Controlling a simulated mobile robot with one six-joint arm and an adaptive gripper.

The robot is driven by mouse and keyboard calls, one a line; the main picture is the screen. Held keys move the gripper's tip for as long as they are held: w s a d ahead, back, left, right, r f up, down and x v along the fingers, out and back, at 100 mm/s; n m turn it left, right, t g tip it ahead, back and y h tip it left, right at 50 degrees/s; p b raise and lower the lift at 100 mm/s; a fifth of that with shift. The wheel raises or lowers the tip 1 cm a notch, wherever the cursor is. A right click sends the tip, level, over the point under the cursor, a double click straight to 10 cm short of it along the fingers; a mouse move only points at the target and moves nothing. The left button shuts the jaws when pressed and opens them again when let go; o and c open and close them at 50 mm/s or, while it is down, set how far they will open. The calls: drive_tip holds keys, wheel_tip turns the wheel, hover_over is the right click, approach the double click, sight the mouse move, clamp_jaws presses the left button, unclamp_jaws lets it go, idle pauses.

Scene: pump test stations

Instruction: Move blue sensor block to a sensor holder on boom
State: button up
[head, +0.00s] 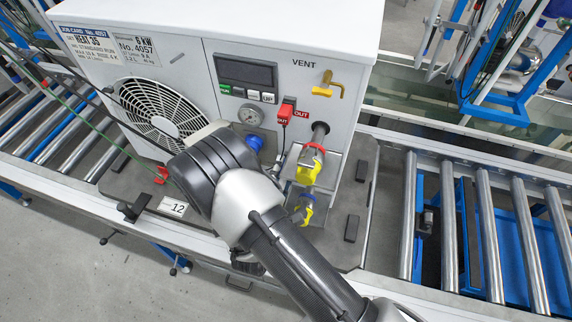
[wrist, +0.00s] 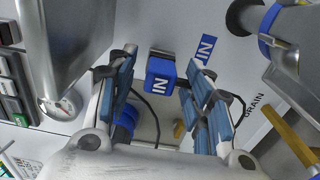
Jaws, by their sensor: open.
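The blue sensor block (wrist: 161,68), marked IN, sits at the white panel in the wrist view, below a small dark piece and beside a blue IN label (wrist: 203,48). My gripper (wrist: 160,62) is open, with one blue-padded finger on each side of the block. I see a gap on both sides, and the block is not clamped. A dark cable (wrist: 152,112) hangs below it. In the head view my arm hides the gripper and the block. I cannot make out a boom with a sensor holder in either view.
The white unit (head: 345,75) has a red OUT block (head: 286,112), a yellow vent valve (head: 328,86) and hose couplings (head: 309,165) close to my wrist. A metal pipe (wrist: 75,40) and a coupling (wrist: 290,45) flank the gripper. Roller conveyors (head: 487,225) lie right and left.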

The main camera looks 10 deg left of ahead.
drive_tip(key=shift+w+d, duration=0.1)
drive_tip(key=shift+w, duration=0.75)
idle(0.7)
clamp_jaws()
idle(0.5)
drive_tip(key=shift+s, duration=0.2)
drive_tip(key=shift+s+a, duration=0.2)
drive_tip(key=shift+s, duration=1.2)
drive_tip(key=shift+s+a, duration=0.2)
drive_tip(key=shift+s, duration=1.2)
